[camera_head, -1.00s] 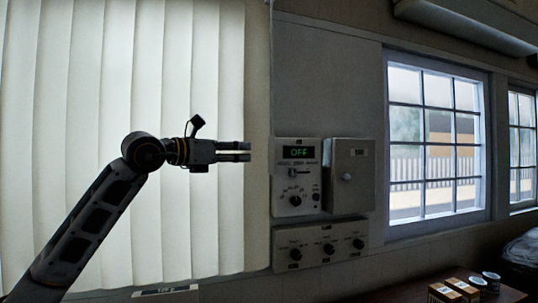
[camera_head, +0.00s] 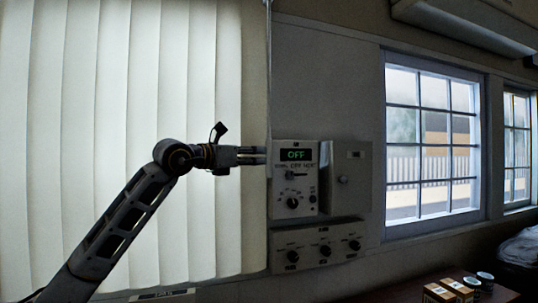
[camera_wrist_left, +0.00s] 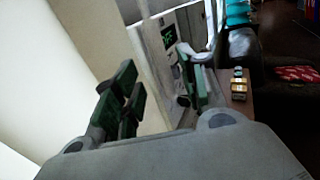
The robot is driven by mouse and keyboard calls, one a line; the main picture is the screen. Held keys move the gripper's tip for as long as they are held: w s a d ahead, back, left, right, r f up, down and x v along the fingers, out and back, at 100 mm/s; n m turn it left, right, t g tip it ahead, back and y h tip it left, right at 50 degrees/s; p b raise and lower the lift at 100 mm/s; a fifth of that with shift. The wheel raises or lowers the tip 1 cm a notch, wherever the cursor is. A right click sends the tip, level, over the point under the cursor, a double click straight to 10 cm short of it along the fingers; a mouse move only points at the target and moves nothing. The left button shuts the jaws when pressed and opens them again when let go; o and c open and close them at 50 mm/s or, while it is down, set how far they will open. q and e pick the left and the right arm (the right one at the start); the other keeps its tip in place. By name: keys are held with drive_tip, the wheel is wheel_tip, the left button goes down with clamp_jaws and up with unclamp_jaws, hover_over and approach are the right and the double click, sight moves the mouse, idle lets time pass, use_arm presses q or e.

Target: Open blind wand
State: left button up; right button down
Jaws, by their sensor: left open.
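Pale vertical blinds (camera_head: 110,100) hang closed across the left of the head view. The wand (camera_head: 268,70) is a thin, pale vertical rod at their right edge. My left gripper (camera_head: 262,155) is level, its fingers pointing right, with the tips at or very near the wand's line. In the left wrist view the two dark green finger pads of my left gripper (camera_wrist_left: 160,90) are apart. A pale upright strip, possibly the wand, shows between them; I cannot tell whether they touch it. My right gripper is not in view.
A control box (camera_head: 294,180) reading OFF is on the wall just right of the fingertips, beside a grey box (camera_head: 350,180). A panel with knobs (camera_head: 318,246) is below. A window (camera_head: 430,140) is further right. Small boxes and cans stand on a table (camera_head: 400,294).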

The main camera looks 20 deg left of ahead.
sight(268, 155)
use_arm(q)
drive_tip(key=p+x, duration=0.1)
drive_tip(key=x, duration=0.5)
drive_tip(key=shift+w+d, duration=0.1)
drive_tip(key=shift+w, duration=0.1)
drive_tip(key=shift+w+d, duration=0.15)
drive_tip(key=shift+w, duration=0.1)
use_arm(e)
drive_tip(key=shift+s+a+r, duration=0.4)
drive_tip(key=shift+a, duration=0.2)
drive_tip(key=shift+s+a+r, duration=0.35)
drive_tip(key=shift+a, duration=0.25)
use_arm(q)
drive_tip(key=c, duration=0.9)
clamp_jaws()
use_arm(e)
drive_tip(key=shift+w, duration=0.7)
